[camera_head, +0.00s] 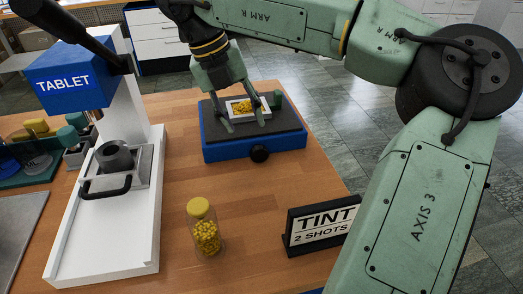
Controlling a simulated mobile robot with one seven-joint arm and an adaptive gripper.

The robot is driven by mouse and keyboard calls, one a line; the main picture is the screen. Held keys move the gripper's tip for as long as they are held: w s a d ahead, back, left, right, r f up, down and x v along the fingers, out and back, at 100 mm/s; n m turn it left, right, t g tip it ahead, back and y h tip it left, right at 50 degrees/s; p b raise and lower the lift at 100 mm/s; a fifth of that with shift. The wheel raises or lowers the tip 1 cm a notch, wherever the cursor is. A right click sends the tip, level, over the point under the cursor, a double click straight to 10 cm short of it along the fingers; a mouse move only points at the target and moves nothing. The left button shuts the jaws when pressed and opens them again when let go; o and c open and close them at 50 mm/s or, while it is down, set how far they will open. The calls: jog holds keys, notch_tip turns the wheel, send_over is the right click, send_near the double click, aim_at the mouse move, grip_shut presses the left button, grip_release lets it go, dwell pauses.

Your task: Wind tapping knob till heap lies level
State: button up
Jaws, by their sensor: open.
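A tapping device with a blue base (225,151) and a dark grey top stands on the wooden table. A small white tray (235,102) on its top holds a yellow heap (243,107). A round black knob (259,154) sticks out of the base's front side. A dark green knob or post (278,100) stands at the right of the tray. I cannot tell which one is the tapping knob. My gripper (241,119) points down over the tray, its open fingers on either side of the heap. Whether the fingers touch the tray is unclear.
A white press with a blue TABLET head (66,83) stands at the left. A yellow-capped jar of yellow grains (206,232) and a black-framed TINT 2 SHOTS sign (317,229) stand in front. Bare table lies between the press and the tapping device.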

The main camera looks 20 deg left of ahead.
aim_at(262, 148)
jog(key=p+x, duration=0.1)
jog(key=x, duration=0.9)
jog(key=shift+f, duration=0.2)
jog(key=c, duration=0.9)
jog(key=shift+o, duration=0.2)
jog(key=shift+w+y, duration=0.1)
jog(key=shift+y, duration=0.2)
jog(key=shift+w+d+g+y, duration=0.1)
jog(key=shift+d+g+y, duration=0.1)
jog(key=shift+g+y, duration=0.45)
jog(key=shift+w+d+g+y+b, duration=0.15)
jog(key=shift+g+y+b, duration=0.8)
jog(key=shift+y, duration=0.6)
